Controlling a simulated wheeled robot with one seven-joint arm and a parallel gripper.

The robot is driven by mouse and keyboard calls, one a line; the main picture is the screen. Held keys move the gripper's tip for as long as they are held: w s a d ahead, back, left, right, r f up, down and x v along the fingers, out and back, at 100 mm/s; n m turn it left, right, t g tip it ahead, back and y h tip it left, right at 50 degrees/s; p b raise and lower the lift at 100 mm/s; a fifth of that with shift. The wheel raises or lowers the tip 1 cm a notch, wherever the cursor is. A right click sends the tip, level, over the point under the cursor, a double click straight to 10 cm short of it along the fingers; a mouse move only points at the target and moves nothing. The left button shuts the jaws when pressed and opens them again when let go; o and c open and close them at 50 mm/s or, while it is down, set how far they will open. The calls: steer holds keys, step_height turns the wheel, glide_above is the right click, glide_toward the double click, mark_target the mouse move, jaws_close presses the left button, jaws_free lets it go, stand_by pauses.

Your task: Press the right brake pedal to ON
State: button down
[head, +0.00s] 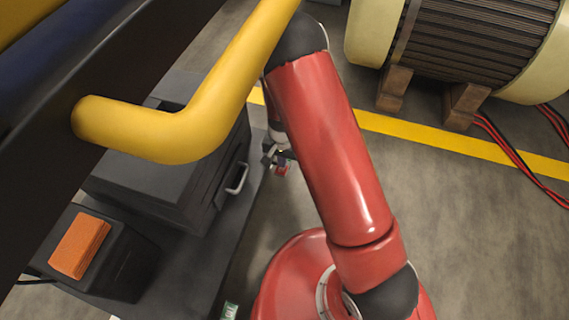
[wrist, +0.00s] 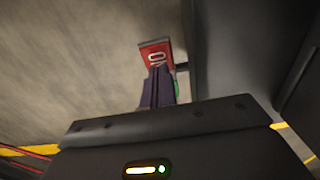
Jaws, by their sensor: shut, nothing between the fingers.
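A red plate with white lettering that looks like "ON" (wrist: 155,50) is ahead of my fingertips in the wrist view, on the side of a dark housing. It shows small in the head view (head: 281,170). My gripper (wrist: 159,72) is shut and empty, its tips overlapping the plate's lower edge; I cannot tell whether they touch it. In the head view my gripper (head: 272,155) is partly behind my red arm. A small green patch (wrist: 177,89) shows beside the fingers. An orange ridged pedal (head: 80,246) sits on a black box at lower left, away from my gripper.
A grey cabinet with a handle (head: 236,178) stands left of my gripper. A thick yellow rail (head: 165,135) crosses above it. A small green-and-white label (head: 230,311) is at the bottom edge. A large motor (head: 470,45) on wooden blocks and red cables are at right; open floor lies between.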

steer(key=shift+f, duration=0.7)
steer(key=shift+r, duration=0.1)
steer(key=shift+r+p, duration=2.7)
steer(key=shift+r, duration=0.75)
